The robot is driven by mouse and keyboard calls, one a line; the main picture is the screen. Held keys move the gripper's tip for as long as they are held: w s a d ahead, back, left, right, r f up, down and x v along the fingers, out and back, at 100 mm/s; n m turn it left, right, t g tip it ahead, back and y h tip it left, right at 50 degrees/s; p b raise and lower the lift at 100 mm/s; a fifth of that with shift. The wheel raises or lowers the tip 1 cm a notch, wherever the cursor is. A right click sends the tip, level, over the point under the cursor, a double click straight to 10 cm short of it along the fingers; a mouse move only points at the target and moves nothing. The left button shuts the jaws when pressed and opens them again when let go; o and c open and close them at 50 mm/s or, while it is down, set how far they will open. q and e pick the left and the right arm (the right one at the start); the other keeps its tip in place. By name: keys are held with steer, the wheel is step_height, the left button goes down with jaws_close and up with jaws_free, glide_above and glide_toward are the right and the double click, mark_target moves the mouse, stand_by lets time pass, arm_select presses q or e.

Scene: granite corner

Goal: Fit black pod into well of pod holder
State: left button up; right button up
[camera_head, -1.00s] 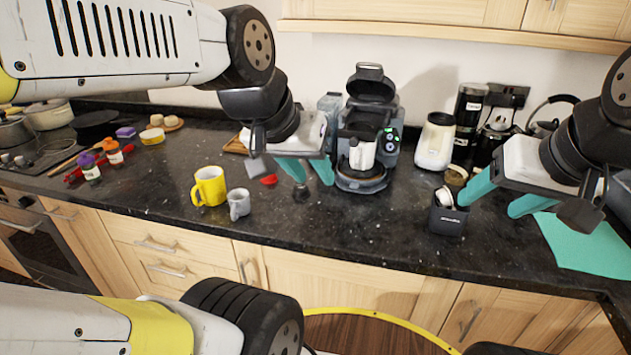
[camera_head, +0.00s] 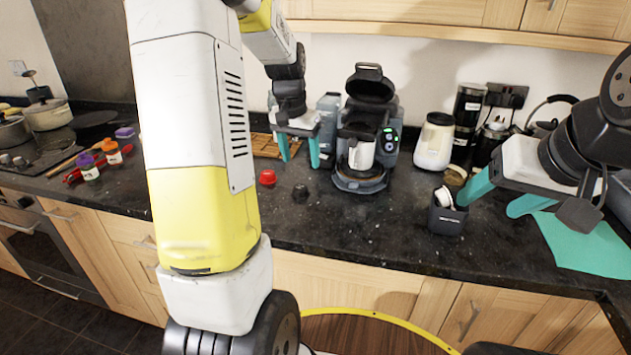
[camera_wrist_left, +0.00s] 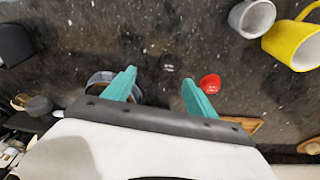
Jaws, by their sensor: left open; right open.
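The black pod (camera_head: 300,193) stands on the dark counter, left of the coffee machine and in front of my left gripper (camera_head: 299,160). In the left wrist view the black pod (camera_wrist_left: 170,62) lies just beyond the gap between the fingertips (camera_wrist_left: 158,76), apart from them. My left gripper is open and empty, near the machine's left side. The coffee machine (camera_head: 364,185) has its lid (camera_head: 370,84) raised. I cannot clearly make out the pod holder's well below the lid. My right gripper (camera_head: 488,207) is open and empty at the right.
A red pod (camera_head: 267,177) is left of the black one. A white cup (camera_head: 361,155) stands in the machine. A dark box (camera_head: 446,219) with pale items is beside my right gripper. A white jar (camera_head: 434,142) stands behind. The front middle counter is clear.

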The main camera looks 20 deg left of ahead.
arm_select(q)
glide_toward(300, 187)
steer(key=shift+w+d+f+g, duration=0.1)
steer(key=shift+w+f+g, duration=0.2)
steer(key=shift+f, duration=0.2)
steer(key=f, duration=0.5)
steer(key=w+f, duration=0.1)
steer(key=f, duration=0.1)
steer(key=shift+f, duration=0.3)
steer(key=c, duration=1.4)
steer(key=shift+r, duration=0.15)
